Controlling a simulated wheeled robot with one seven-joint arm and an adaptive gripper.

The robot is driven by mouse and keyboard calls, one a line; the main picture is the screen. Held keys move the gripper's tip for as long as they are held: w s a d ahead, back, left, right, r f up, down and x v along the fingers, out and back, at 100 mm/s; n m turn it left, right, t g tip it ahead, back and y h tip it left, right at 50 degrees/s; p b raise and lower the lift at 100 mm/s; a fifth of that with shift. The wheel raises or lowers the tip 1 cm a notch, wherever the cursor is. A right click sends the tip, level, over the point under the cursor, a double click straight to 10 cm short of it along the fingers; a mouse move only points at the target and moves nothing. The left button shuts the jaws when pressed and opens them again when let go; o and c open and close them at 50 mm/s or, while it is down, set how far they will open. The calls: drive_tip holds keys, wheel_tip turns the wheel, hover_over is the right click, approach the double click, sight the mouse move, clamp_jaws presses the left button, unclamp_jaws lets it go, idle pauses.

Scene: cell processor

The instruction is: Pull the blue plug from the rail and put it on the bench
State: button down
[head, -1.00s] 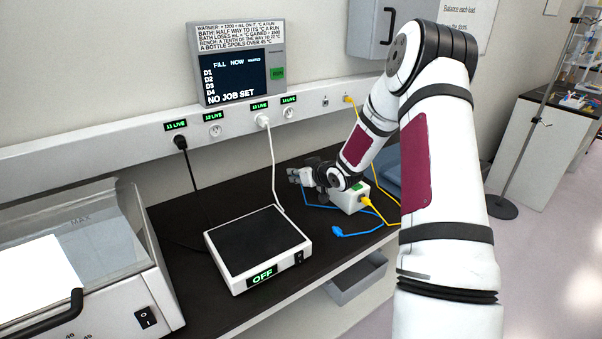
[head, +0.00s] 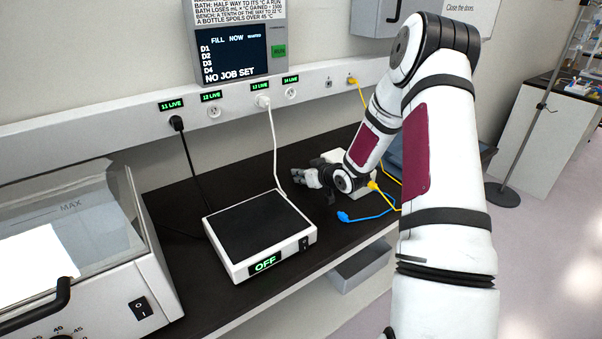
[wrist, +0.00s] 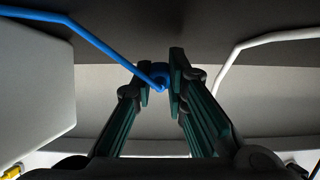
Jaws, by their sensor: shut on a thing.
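The blue plug (wrist: 158,76) is between my gripper's fingertips in the wrist view, with its blue cable (wrist: 88,38) running to the upper left. My gripper (head: 305,180) is shut on it, low over the black bench (head: 180,240); whether the plug touches the bench cannot be told. The plug is hidden in the head view. The rail (head: 235,110) runs along the wall behind, apart from my gripper. Another blue connector (head: 344,217) on a blue cable lies on the bench, nearer the front edge.
A white box (head: 335,157) is close behind my wrist. A white cable (head: 272,145) hangs from the rail close by. A bath with a clear lid (head: 75,215) stands at left.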

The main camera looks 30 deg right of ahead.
drive_tip(key=c, duration=1.5)
unclamp_jaws()
drive_tip(key=v, duration=1.2)
drive_tip(key=shift+r, duration=0.1)
